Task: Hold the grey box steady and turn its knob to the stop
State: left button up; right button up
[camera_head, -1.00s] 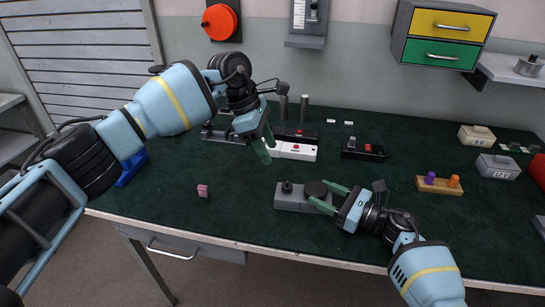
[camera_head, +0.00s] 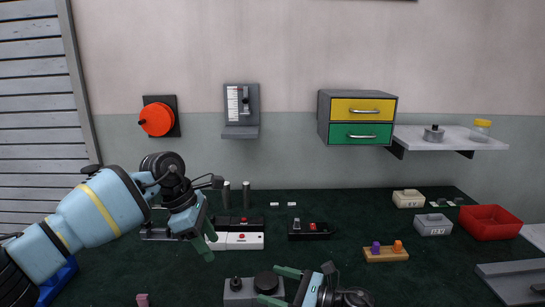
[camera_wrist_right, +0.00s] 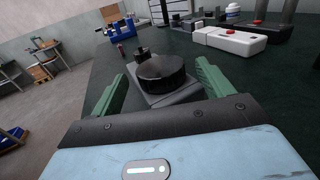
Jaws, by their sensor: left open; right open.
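The grey box (camera_head: 240,297) lies near the front of the green bench top, at the bottom of the head view. It carries a wide round black knob (camera_head: 266,282) and a smaller black knob (camera_head: 236,284). In the wrist view the wide knob (camera_wrist_right: 161,72) sits on the box (camera_wrist_right: 178,97) between my fingers. My right gripper (camera_head: 280,286) is open, with one finger on each side of the wide knob and visible gaps. My left gripper (camera_head: 207,240) is open and empty, farther back, beside a white box with a red button (camera_head: 240,241).
A black box with a red button (camera_head: 310,230) and a wooden block with two pegs (camera_head: 386,254) stand to the right. A red bin (camera_head: 490,222) is at far right. A small pink block (camera_head: 142,299) lies left of the grey box, with clear bench between.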

jog(key=v, duration=1.2)
